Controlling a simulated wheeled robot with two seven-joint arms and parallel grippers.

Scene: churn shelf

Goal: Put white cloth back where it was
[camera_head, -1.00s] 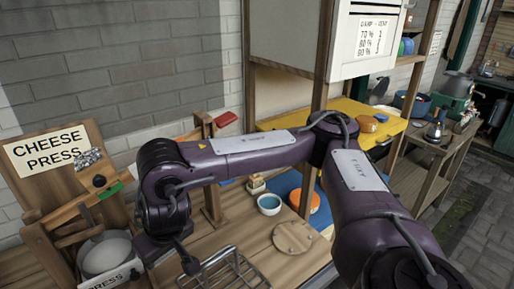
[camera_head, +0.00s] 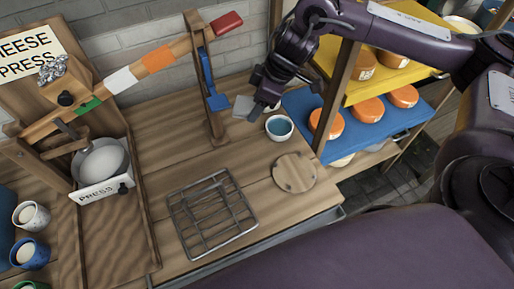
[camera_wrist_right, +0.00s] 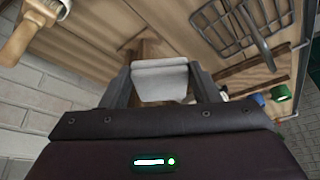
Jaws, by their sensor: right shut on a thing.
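The white cloth (camera_head: 243,107) is a small pale folded square held at the tip of my right gripper (camera_head: 256,110). In the right wrist view the cloth (camera_wrist_right: 160,80) sits between the two fingers of my right gripper (camera_wrist_right: 161,86), which is shut on it. I cannot tell whether the cloth touches the bench. My left gripper is not in view.
A wire rack (camera_head: 212,213) and a round wooden board (camera_head: 294,172) lie on the bench. The cheese press (camera_head: 100,165) stands at left, with its long arm reaching right. Blue (camera_head: 365,130) and yellow (camera_head: 345,60) shelves with orange cheeses are at right. Bare bench lies between press and rack.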

